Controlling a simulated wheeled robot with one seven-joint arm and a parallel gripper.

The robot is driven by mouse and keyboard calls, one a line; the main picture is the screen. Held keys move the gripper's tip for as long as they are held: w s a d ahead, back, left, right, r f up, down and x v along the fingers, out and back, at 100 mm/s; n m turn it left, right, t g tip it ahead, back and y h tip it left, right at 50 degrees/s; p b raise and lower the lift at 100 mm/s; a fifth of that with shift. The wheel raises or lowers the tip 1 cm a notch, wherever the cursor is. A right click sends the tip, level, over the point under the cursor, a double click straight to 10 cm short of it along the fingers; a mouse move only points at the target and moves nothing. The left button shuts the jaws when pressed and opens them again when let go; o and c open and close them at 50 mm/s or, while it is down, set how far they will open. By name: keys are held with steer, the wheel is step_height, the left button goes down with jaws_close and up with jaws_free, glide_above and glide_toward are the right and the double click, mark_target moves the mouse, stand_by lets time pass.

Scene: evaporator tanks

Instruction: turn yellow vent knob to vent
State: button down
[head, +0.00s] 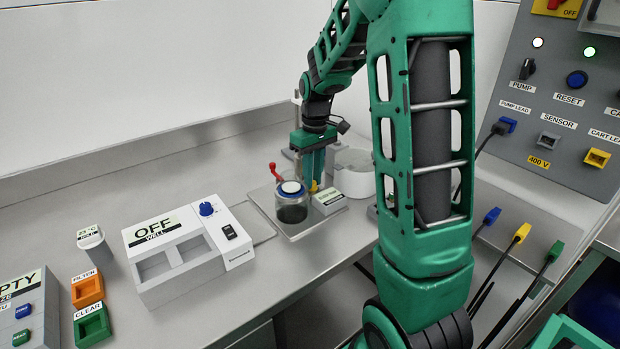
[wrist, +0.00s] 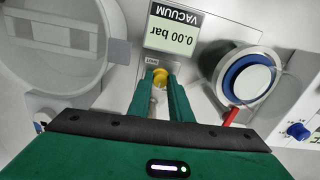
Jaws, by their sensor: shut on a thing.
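The yellow vent knob (wrist: 160,76) shows in the wrist view between the tips of my gripper (wrist: 160,88), just below the vacuum display. My gripper is shut on the knob. In the head view my gripper (head: 314,186) points down behind the glass jar, and a bit of the yellow knob (head: 314,186) shows by its fingertips. The vacuum display (wrist: 178,28) reads 0.00 bar. The exact turn of the knob is hard to make out, and its label is too small to read.
A glass jar (head: 291,211) with a red lever (head: 276,171) stands close to my gripper. A white round vessel (head: 354,172) is on the other side. The well box (head: 182,250) marked OFF sits to the left. The control panel (head: 560,95) is at the right.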

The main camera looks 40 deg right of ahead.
steer(key=shift+w+r+n, duration=0.1)
steer(key=shift+w+n, duration=0.1)
steer(key=shift+n, duration=0.3)
steer(key=c, duration=1.6)
jaws_free()
steer(key=shift+s, duration=0.1)
step_height(320, 180, up, 11)
steer(key=shift+d+f, duration=0.15)
steer(key=shift+f, duration=0.05)
